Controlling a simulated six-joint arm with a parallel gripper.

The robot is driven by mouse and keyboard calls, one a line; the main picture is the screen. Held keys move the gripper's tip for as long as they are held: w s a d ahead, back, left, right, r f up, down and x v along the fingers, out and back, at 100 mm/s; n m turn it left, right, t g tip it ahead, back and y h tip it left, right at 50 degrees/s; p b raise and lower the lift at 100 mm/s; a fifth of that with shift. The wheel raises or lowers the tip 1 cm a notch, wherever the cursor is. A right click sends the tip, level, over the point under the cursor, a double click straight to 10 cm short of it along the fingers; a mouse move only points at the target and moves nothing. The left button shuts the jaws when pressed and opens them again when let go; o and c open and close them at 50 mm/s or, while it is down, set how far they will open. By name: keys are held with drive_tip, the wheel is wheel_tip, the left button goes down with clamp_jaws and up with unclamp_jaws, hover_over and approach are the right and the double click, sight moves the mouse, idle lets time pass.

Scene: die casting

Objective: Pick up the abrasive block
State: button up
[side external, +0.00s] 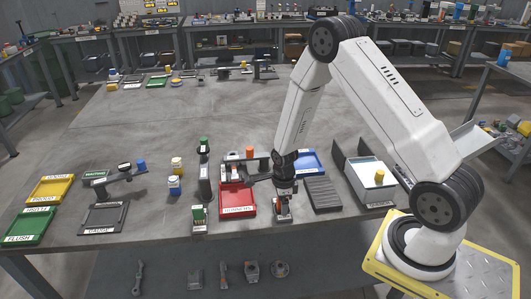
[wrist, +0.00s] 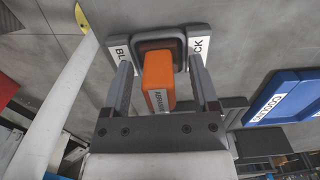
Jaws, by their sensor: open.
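The abrasive block (wrist: 158,80) is orange with a white label, partly readable, on its face. It stands in a dark square holder (wrist: 150,42) with white label plates on both sides. My gripper (wrist: 161,68) is open, with one finger on each side of the block and gaps showing between. In the side external view my gripper (side external: 285,184) points down over the holder near the table's front edge. A small orange part of the block (side external: 279,205) shows there below the jaws; the rest is hidden.
A red tray (side external: 238,201) is just left of the gripper. A blue tray (side external: 308,162) lies behind it, and a dark ribbed pad (side external: 322,194) to its right. A white bin (side external: 369,190) stands farther right. The table's middle (side external: 190,125) is clear.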

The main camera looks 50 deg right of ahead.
clamp_jaws()
drive_tip(key=shift+r, duration=0.15)
idle(0.4)
drive_tip(key=shift+r, duration=4.9)
drive_tip(key=w+d+r, duration=0.1)
drive_tip(key=w+r, duration=0.1)
drive_tip(key=w, duration=1.8)
drive_tip(key=shift+w+d, duration=0.3)
drive_tip(key=shift+w, duration=0.1)
